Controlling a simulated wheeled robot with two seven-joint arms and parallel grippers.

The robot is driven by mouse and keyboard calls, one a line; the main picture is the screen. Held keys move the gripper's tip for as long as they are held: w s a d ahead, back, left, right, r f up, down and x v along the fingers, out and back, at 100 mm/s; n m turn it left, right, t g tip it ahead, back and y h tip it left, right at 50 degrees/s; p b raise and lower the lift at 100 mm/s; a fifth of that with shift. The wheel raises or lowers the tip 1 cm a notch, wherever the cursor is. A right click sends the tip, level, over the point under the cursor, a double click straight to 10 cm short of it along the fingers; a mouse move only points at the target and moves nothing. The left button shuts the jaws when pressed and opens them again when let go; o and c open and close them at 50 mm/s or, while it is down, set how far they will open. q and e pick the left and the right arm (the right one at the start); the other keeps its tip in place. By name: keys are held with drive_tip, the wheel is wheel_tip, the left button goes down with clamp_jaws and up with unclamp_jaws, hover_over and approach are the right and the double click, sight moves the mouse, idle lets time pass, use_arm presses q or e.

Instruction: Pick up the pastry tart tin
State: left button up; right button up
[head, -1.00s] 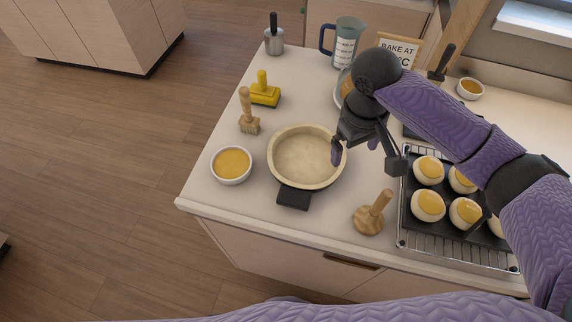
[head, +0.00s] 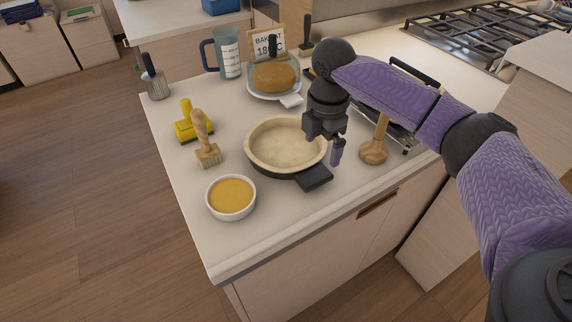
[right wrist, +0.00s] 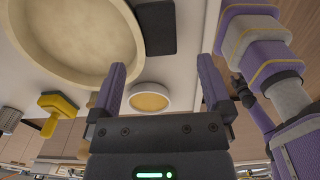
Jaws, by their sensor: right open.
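The pastry tart tin (head: 276,168) is a round dark pan lined with pale pastry, with a flat black tab handle (head: 314,178) at its near right. It sits on the white counter. It also shows large at the top left of the right wrist view (right wrist: 75,30), with its black tab to the right. My right gripper (head: 323,150) is over the right rim of the tin, pointing down. Its two purple fingers are apart with nothing between them in the right wrist view (right wrist: 161,75). I cannot tell its exact height above the rim. My left gripper does not show in the head view.
A bowl of yellow filling (head: 231,196), a wooden brush (head: 204,140) and a yellow tool (head: 192,124) stand left of the tin. A wooden tamper (head: 375,147) stands close right. Behind are a brown cake (head: 274,77), a jug (head: 229,55) and a rack. The front counter strip is clear.

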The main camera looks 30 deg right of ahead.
sight(314, 174)
drive_tip(key=f+b, duration=0.1)
drive_tip(key=f, duration=0.1)
drive_tip(key=f+b, duration=0.1)
drive_tip(key=f, duration=0.2)
drive_tip(key=a+f+b, duration=0.1)
drive_tip(key=f, duration=0.2)
drive_tip(key=shift+w+f, duration=0.15)
drive_tip(key=shift+w, duration=0.05)
drive_tip(key=shift+d+f, duration=0.1)
drive_tip(key=shift+f, duration=0.15)
drive_tip(key=shift+r, duration=0.15)
drive_tip(key=shift+c, duration=0.4)
clamp_jaws()
